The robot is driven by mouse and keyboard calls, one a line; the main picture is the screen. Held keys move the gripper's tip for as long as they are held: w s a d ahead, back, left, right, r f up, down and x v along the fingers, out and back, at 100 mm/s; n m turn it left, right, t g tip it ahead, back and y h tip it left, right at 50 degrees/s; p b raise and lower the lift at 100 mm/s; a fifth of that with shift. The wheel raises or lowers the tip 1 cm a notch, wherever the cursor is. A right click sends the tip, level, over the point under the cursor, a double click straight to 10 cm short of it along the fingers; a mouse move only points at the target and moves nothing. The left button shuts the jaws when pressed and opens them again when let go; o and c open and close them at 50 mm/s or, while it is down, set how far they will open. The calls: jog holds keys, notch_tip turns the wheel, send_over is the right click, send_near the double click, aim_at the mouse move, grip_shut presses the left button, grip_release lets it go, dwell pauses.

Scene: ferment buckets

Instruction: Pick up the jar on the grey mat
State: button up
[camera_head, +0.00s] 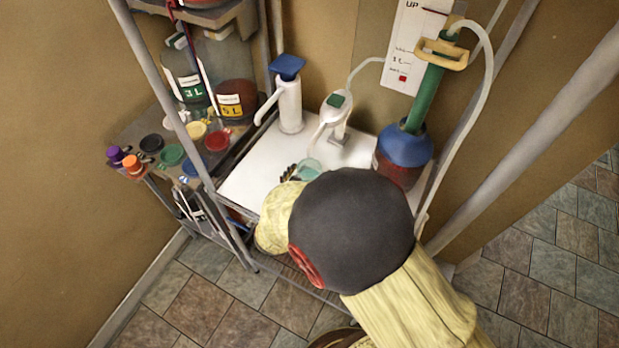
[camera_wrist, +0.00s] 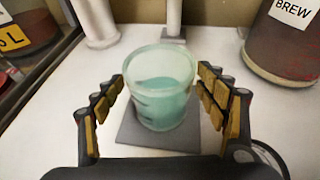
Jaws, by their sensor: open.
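The jar (camera_wrist: 161,88) is a clear, open-topped vessel with teal contents. It stands upright on the grey mat (camera_wrist: 129,139) in the wrist view. In the head view, the jar (camera_head: 307,168) is partly hidden behind my arm. My gripper (camera_wrist: 160,88) is open, with one padded finger on each side of the jar. A gap shows on the left; the right finger looks very close, and I cannot tell whether it touches. In the head view, only part of my gripper shows, at the jar's left; my arm hides the rest.
A white pump dispenser (camera_head: 290,105) with a blue top and a white spouted device (camera_head: 333,120) stand behind the jar. A blue-topped vessel (camera_head: 404,147) with a green pump stands to the right. Several coloured lids (camera_head: 171,155) lie left of the white surface (camera_head: 250,180).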

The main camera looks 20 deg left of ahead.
jog(key=shift+c, duration=0.2)
jog(key=c, duration=1.4)
jog(key=shift+c, duration=0.6)
jog(key=shift+c, duration=0.3)
jog(key=shift+r, duration=0.25)
